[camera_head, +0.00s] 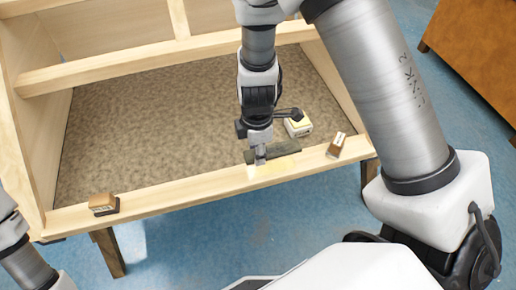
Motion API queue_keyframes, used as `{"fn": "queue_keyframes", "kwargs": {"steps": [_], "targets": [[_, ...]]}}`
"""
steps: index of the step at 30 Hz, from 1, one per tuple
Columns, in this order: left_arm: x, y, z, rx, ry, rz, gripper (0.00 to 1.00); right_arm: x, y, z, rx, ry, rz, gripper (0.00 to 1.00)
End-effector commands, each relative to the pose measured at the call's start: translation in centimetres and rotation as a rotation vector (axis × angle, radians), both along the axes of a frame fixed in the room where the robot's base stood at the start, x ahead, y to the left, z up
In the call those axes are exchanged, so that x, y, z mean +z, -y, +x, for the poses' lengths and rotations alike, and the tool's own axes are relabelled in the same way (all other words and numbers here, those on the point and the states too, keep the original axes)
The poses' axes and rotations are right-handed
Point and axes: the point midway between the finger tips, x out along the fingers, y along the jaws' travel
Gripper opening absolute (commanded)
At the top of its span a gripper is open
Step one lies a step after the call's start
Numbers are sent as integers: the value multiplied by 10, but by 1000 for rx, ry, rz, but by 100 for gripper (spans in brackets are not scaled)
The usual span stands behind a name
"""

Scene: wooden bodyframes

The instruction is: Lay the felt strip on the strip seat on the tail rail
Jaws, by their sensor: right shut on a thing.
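The felt strip (282,148) is a dark grey-green bar near the right part of the tail rail (170,194), the pale wooden front rail of the frame. My right gripper (260,159) comes down from above and is shut on the strip near its left end. The strip seat (268,170) looks like a pale yellow patch on top of the rail, just below the strip in the picture. I cannot tell whether the strip touches the rail. Part of my left arm shows at the lower left, but its gripper is out of view.
A brown-and-white block (336,146) sits on the rail right of the strip. A white-and-yellow block (298,124) lies behind the strip. A brown block (103,204) sits on the rail's left part. A speckled panel (150,130) fills the frame. A wooden cabinet (478,50) stands at the upper right.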

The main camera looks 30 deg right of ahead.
Motion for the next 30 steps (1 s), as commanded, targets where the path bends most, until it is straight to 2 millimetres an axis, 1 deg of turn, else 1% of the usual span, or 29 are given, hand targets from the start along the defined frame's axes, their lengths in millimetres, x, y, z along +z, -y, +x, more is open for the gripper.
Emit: {"fn": "queue_keyframes", "kwargs": {"steps": [1,3,10,15,18,21,30], "targets": [[-8,0,0,0,1,0,60,-10,0,0,0,-1,0,23],[-15,0,0,-1,1,0,60,-19,0,0,1,-1,0,23],[-36,0,1,-1,1,0,60,-47,0,0,1,0,0,23],[-58,0,1,-1,1,0,60,-63,0,0,0,0,1,23],[-66,0,1,-1,1,0,60,-69,0,1,1,1,0,23],[-69,0,1,-1,1,0,60,-71,0,1,1,1,0,23],[-68,0,1,-1,2,0,60,-70,0,0,0,0,0,23]]}}
